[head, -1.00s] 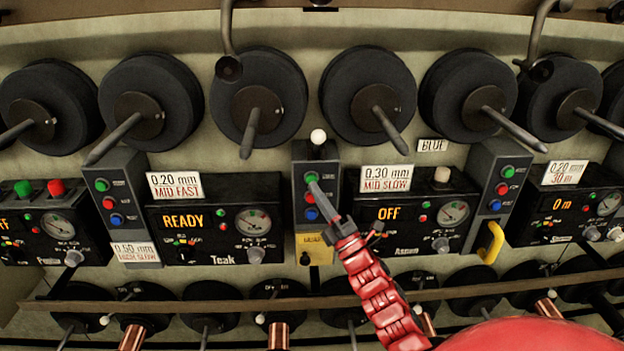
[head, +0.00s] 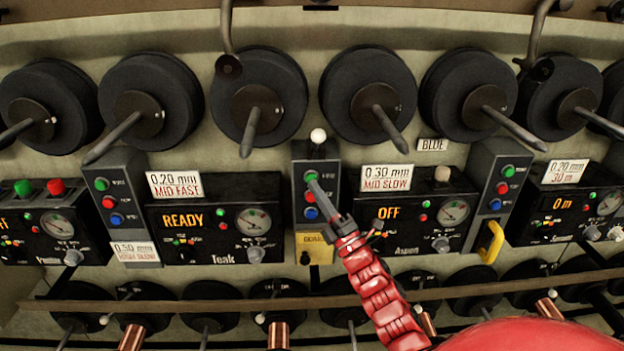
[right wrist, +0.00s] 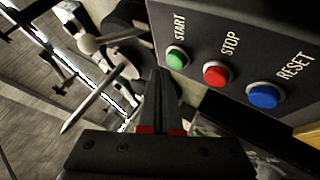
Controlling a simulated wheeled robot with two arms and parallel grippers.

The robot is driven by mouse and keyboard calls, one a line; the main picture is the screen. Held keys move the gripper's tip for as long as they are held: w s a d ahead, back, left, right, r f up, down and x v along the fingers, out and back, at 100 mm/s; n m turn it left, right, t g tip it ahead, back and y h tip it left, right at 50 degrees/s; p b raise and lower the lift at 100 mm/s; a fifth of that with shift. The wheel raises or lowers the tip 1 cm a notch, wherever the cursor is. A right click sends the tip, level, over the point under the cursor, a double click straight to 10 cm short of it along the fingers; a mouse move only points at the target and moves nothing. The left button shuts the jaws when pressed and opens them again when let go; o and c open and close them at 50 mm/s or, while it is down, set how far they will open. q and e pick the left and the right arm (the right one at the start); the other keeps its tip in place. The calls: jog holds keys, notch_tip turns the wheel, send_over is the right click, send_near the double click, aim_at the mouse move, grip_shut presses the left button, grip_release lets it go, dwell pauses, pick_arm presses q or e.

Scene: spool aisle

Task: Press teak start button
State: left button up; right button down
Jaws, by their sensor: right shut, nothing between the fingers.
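The Teak panel (head: 215,222) is black, with a lit READY display and a gauge. A grey control box stands at its right side, with a green button (head: 311,176), a red one and a blue one. In the right wrist view the green button (right wrist: 177,57) is labelled START, with red STOP (right wrist: 216,76) and blue RESET (right wrist: 263,96) beside it. My right gripper (head: 316,188) is shut and empty, its tips just below the green button. In the right wrist view the fingertips (right wrist: 158,74) are beside START; I cannot tell whether they touch. My left gripper is out of view.
Another button box (head: 108,190) stands left of the Teak panel. The Aspen panel (head: 405,245), showing OFF, is on the right. Black spools with protruding spindles (head: 252,130) line the wall above. A rail (head: 200,304) runs across below, before more spools.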

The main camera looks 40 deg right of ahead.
jog(key=shift+w+d, duration=0.15)
jog(key=shift+w, duration=0.15)
